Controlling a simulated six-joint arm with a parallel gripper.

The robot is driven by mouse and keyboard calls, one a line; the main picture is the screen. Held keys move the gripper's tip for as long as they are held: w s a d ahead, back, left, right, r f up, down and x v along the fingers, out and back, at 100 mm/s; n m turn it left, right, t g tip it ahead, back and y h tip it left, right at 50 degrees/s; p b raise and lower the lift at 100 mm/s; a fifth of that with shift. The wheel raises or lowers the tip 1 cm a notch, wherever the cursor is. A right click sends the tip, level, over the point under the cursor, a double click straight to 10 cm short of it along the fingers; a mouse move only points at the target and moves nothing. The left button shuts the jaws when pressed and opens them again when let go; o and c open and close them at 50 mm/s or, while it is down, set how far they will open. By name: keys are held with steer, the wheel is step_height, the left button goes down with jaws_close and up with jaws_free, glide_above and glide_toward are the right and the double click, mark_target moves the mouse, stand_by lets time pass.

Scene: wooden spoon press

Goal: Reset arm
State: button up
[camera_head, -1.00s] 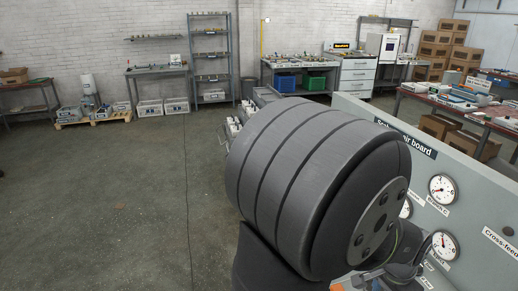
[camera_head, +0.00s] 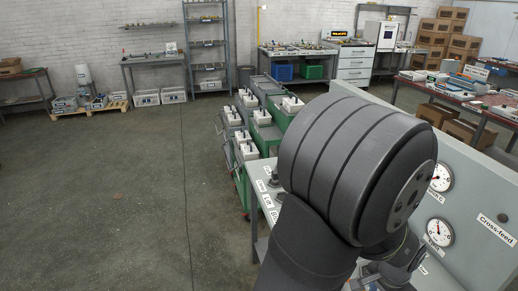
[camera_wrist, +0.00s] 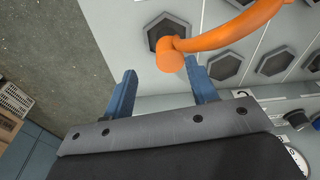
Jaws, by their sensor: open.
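My gripper (camera_wrist: 163,88) shows in the wrist view as two blue fingers standing well apart, open. Nothing is seen held between them. A bent orange piece (camera_wrist: 222,36) lies just beyond the fingertips, its thick round end near the gap; I cannot tell whether it touches a finger. Behind it is a pale panel (camera_wrist: 215,15) with dark hexagonal sockets (camera_wrist: 228,67). In the head view my large dark arm joint covers the middle right, and my gripper cannot be made out.
A grey board with gauges (camera_head: 436,232) stands close to my arm on the right. Green carts with white boxes (camera_head: 262,117) stand beyond a labelled bench (camera_head: 266,200). Tables and shelves line the far wall. The floor (camera_head: 120,200) at left is open.

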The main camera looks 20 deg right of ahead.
steer(key=s+a+r, duration=0.1)
steer(key=s+r, duration=0.5)
steer(key=s, duration=0.4)
steer(key=w+d, duration=0.8)
steer(key=w, duration=0.2)
steer(key=w+f, duration=0.2)
steer(key=w, duration=0.2)
steer(key=w+f, duration=0.3)
steer(key=w, duration=0.1)
steer(key=w+f, duration=0.2)
steer(key=w, duration=0.2)
steer(key=shift+d+f, duration=0.1)
steer(key=shift+f, duration=0.3)
steer(key=shift+o, duration=0.2)
stand_by(0.9)
